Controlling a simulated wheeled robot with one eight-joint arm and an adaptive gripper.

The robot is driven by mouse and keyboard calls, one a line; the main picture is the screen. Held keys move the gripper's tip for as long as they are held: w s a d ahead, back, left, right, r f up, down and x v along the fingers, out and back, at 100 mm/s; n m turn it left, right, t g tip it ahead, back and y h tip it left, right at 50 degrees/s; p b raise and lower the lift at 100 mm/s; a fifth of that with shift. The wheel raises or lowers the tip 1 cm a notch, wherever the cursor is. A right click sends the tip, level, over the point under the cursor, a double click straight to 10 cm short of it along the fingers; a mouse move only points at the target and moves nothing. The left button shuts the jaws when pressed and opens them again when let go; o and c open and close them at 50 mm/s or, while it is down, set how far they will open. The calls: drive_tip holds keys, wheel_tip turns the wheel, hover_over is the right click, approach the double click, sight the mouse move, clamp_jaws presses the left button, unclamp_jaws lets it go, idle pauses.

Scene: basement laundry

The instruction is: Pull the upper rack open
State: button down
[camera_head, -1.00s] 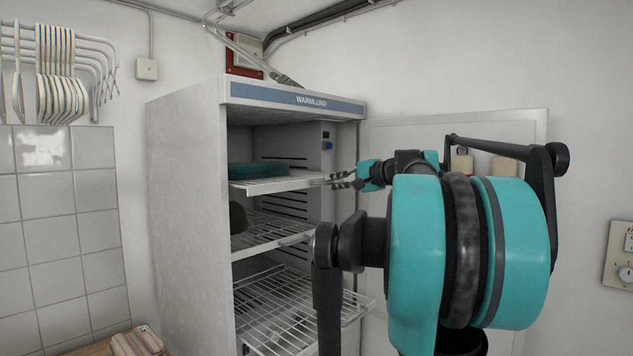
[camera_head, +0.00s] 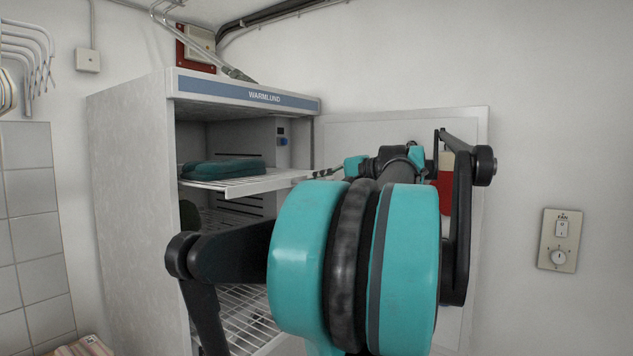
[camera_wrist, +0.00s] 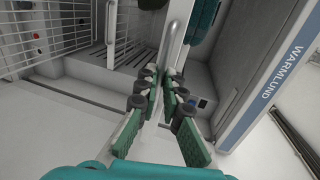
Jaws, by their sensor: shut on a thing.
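The upper rack (camera_head: 262,184) is a white wire shelf with a pale front lip, in the tall grey cabinet marked WARMLUND (camera_head: 125,190). It juts out past the cabinet's front. A folded teal cloth (camera_head: 222,170) lies on it. My gripper (camera_head: 318,174) is at the right part of the rack's front edge, small and partly hidden behind my arm in the head view. In the wrist view my gripper (camera_wrist: 165,98) is shut on the rack's pale front bar (camera_wrist: 174,42). The exact contact is partly hidden by the finger pads.
Lower wire racks (camera_head: 245,315) sit below, mostly hidden by my arm; one shows in the wrist view (camera_wrist: 45,40). A dark item (camera_head: 189,214) stands on the middle one. A fan switch plate (camera_head: 558,240) is on the right wall. A striped item (camera_head: 80,347) lies bottom left.

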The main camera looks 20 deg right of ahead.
drive_tip(key=c, duration=1.7)
unclamp_jaws()
drive_tip(key=shift+d, duration=0.1)
drive_tip(key=v, duration=1.1)
drive_tip(key=shift+s+d+r, duration=0.1)
drive_tip(key=shift+s+d, duration=0.1)
drive_tip(key=shift+s, duration=0.15)
drive_tip(key=a+f+n+g+h, duration=0.15)
drive_tip(key=a+f, duration=0.35)
drive_tip(key=f, duration=0.6)
drive_tip(key=a+f+n+g, duration=0.1)
drive_tip(key=a+f+g, duration=0.25)
drive_tip(key=f, duration=0.65)
drive_tip(key=a+f+n+g+h, duration=0.15)
drive_tip(key=a+f, duration=0.35)
drive_tip(key=f, duration=0.6)
drive_tip(key=s+a+f+n+h, duration=0.1)
drive_tip(key=s+f+n+h, duration=0.1)
drive_tip(key=s+f, duration=0.2)
drive_tip(key=s+a+f+n+g+h, duration=0.1)
drive_tip(key=s+f, duration=0.3)
drive_tip(key=f, duration=0.7)
drive_tip(key=s+a+f+n+g+h, duration=0.1)
drive_tip(key=s+a+f+n+h, duration=0.1)
drive_tip(key=f, duration=0.6)
drive_tip(key=shift+s+a+n+h, duration=0.25)
drive_tip(key=shift+s+n+h, duration=0.35)
drive_tip(key=shift+s+n, duration=0.4)
